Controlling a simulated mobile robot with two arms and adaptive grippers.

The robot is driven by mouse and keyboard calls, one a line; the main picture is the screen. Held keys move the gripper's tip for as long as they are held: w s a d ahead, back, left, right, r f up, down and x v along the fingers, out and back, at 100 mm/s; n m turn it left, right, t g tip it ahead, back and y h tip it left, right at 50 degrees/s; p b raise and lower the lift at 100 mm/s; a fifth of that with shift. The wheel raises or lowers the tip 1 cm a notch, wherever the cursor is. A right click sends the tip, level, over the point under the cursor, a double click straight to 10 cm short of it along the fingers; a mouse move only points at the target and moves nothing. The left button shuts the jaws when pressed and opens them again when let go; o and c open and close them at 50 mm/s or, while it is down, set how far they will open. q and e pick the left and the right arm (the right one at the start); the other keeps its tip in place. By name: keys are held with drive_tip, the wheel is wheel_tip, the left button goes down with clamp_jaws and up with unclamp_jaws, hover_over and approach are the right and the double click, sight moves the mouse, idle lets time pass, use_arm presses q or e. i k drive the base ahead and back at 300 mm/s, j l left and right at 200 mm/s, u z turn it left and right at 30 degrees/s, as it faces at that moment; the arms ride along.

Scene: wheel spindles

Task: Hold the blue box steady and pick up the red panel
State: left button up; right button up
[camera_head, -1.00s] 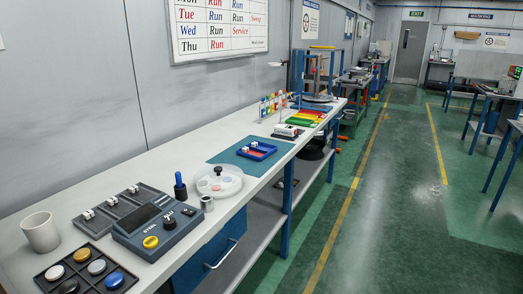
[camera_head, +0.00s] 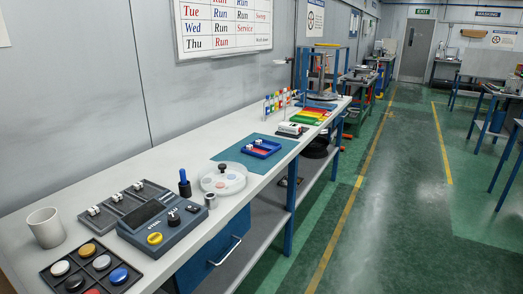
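A small blue box (camera_head: 268,151) lies on a teal mat (camera_head: 232,155) in the middle of the bench. It is an open tray with small white pieces on its left part. A red panel (camera_head: 256,153) shows low inside the blue box, small and partly covered by its walls. Neither of my grippers is in the head view.
The long grey bench (camera_head: 130,172) runs along the left wall. The green floor (camera_head: 400,200) to the right is clear.

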sight(250, 147)
drive_tip(key=i+l+u, duration=0.1)
drive_tip(key=u, duration=0.45)
drive_tip(key=i+l+u, duration=0.2)
drive_tip(key=l, duration=0.25)
drive_tip(key=i+l+u, duration=0.2)
drive_tip(key=l, duration=0.3)
drive_tip(key=l+u, duration=0.2)
drive_tip(key=l, duration=0.3)
drive_tip(key=l+u, duration=0.2)
drive_tip(key=l, duration=0.3)
drive_tip(key=i, duration=0.05)
